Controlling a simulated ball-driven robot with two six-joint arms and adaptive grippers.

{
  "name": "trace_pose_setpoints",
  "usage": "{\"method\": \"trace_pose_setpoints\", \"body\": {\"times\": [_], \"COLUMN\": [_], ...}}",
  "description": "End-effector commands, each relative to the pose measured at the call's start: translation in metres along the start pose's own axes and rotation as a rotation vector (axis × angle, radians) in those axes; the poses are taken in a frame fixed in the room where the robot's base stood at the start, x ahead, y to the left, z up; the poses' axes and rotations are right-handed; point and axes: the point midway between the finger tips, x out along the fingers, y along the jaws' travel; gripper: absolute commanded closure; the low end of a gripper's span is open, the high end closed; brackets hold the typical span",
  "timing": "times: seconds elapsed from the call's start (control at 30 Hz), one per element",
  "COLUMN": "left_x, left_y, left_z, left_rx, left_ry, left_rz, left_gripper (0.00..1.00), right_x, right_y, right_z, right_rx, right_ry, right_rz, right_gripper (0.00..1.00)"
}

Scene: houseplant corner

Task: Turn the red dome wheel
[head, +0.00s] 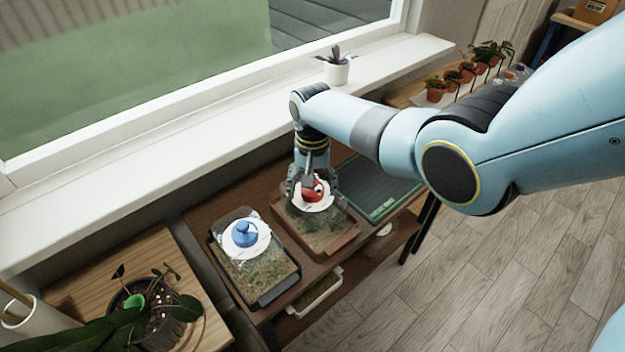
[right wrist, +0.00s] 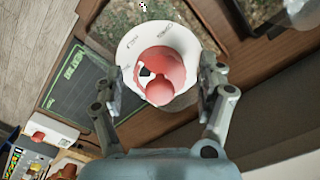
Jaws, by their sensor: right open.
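The red dome wheel (head: 313,190) sits on a white disc on top of a planted tray (head: 314,242) with a brown rim. In the right wrist view the red wheel (right wrist: 158,72) stands in the middle of the white disc (right wrist: 133,45), which carries small printed marks. My right gripper (head: 312,196) is over the wheel. In the right wrist view its two fingers (right wrist: 160,98) are spread, one on each side of the disc, and hold nothing. Whether a finger touches the disc's edge I cannot tell. My left gripper is not in view.
A blue dome wheel (head: 245,233) on a white disc sits on a second planted tray (head: 267,300) to the left. A dark green mat (head: 384,190) lies to the right. The window sill with a small potted plant (head: 336,70) runs behind. A leafy potted plant (head: 140,300) stands at front left.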

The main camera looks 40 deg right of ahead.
Motion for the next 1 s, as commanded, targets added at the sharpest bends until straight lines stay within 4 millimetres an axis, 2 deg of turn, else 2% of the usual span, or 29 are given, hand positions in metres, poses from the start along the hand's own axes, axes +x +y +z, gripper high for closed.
{"method": "trace_pose_setpoints", "body": {"times": [0.13,0.27,0.5,0.6,0.8,1.0], "left_x": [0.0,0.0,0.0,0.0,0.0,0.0], "left_y": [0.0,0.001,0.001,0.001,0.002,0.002], "left_z": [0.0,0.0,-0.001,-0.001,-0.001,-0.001], "left_rx": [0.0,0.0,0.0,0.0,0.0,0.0], "left_ry": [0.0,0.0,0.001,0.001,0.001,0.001], "left_rz": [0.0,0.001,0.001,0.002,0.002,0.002], "left_gripper": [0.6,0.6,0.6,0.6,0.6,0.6], "right_x": [-0.01,-0.03,-0.084,-0.101,-0.118,-0.119], "right_y": [0.0,0.0,0.0,0.0,0.0,0.0], "right_z": [-0.001,0.0,-0.001,-0.001,0.0,0.0], "right_rx": [0.0,0.0,0.0,0.0,0.0,0.0], "right_ry": [0.002,0.003,0.004,0.003,0.0,0.0], "right_rz": [-0.001,-0.002,-0.001,-0.001,0.0,0.0], "right_gripper": [0.26,0.26,0.26,0.26,0.26,0.26]}}
